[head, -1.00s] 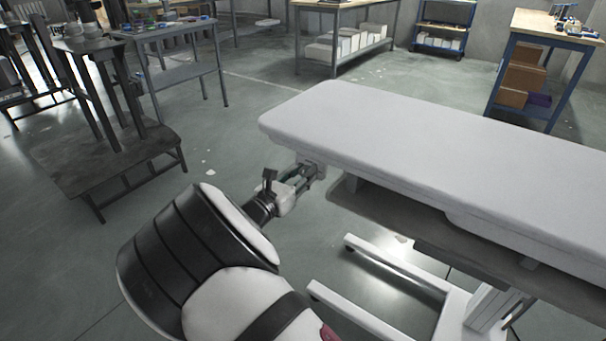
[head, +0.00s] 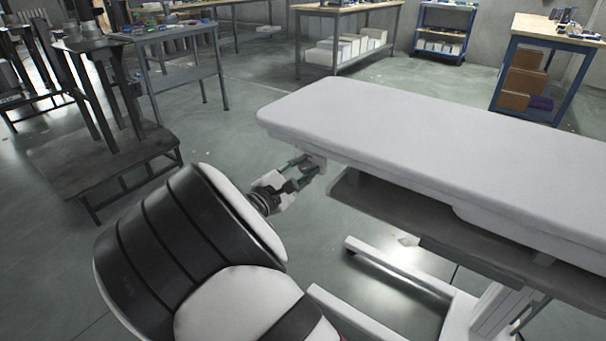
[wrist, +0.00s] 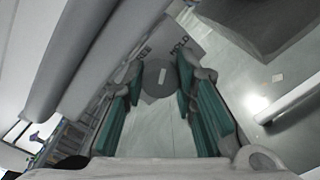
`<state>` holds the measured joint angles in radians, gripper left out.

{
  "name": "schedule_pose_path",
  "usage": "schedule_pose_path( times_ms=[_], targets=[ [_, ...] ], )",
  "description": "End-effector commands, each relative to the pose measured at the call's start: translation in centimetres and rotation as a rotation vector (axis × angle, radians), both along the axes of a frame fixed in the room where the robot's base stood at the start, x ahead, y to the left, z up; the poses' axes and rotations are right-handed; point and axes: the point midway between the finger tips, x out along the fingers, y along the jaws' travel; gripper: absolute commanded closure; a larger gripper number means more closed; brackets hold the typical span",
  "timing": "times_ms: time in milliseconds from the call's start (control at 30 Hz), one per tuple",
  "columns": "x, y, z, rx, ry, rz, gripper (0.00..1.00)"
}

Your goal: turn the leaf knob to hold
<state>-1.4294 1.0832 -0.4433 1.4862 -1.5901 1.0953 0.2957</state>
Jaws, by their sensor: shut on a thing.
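The leaf knob (wrist: 158,82) is a grey round knob with a pale mark, on a grey panel in the wrist view. The word HOLD (wrist: 180,45) is printed beyond it to the upper right, and a second, partly readable label (wrist: 143,52) is at the upper left. My gripper (wrist: 159,72) has its green-padded fingers on either side of the knob, shut on it. In the head view, my gripper (head: 311,167) is at a small pale plate under the left end of the padded table (head: 400,130); the knob is hidden there by the fingers.
The table's white padded top overhangs close above my gripper. Its white legs and base (head: 400,270) stand to the lower right. A dark low platform (head: 105,160) is at the left, with open floor between. Workbenches stand at the back.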

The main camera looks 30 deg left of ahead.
Motion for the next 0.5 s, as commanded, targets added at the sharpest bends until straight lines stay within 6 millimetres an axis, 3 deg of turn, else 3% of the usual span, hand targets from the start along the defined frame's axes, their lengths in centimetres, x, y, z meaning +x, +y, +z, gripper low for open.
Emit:
schedule_pose_path(
  times_ms=[500],
  targets=[
    [-0.03, -0.02, -0.19, 0.315, -0.025, 0.000, 1.00]
  ],
)
